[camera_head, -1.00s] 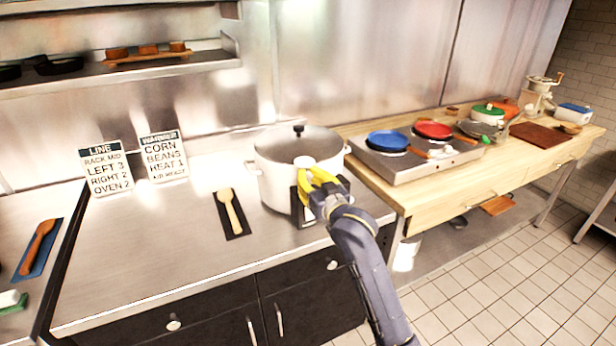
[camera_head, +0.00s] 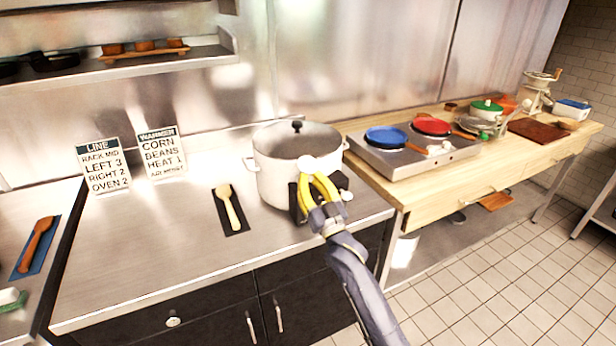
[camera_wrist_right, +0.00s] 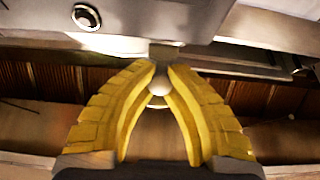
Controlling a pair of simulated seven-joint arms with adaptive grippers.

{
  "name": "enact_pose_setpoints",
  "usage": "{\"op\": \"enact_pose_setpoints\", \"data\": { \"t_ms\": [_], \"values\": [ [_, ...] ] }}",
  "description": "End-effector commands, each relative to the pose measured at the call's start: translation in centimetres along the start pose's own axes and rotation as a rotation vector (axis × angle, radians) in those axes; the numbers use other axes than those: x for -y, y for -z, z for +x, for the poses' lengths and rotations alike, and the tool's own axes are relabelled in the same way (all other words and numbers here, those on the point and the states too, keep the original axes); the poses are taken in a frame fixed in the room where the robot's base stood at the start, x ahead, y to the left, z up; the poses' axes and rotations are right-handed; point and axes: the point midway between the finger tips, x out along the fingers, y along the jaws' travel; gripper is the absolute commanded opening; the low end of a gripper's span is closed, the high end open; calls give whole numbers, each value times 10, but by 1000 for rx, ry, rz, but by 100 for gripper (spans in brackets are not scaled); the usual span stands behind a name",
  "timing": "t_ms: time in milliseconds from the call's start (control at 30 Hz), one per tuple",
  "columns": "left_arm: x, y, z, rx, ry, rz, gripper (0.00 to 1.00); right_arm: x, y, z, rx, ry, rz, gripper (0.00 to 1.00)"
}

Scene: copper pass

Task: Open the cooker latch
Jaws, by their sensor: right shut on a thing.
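The cooker (camera_head: 275,180) is a large pale pot with a dark lid knob, standing at the right end of the steel counter. On its front are a dark bracket and a pale round latch knob (camera_head: 306,163). My right gripper (camera_head: 310,178) has yellow fingers, closed in at the cooker's front just below this knob. In the right wrist view, the fingertips (camera_wrist_right: 160,75) pinch a small pale rounded piece (camera_wrist_right: 158,83). The fingers hide part of the bracket. My left gripper is not in view.
A wooden spoon (camera_head: 232,208) on a dark mat lies left of the cooker. Two signs lean at the back wall. To the right, a wooden table (camera_head: 415,196) carries a hot plate (camera_head: 408,165) with blue and red pans. The counter's middle is mostly clear.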

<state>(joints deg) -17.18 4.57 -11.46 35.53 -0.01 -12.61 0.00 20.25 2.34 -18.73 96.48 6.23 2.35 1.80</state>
Motion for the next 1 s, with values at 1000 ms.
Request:
{"op": "enact_pose_setpoints", "data": {
  "t_ms": [1000],
  "values": [
    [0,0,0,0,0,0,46,0,3,-5,-163,0,5,0]
  ]
}}
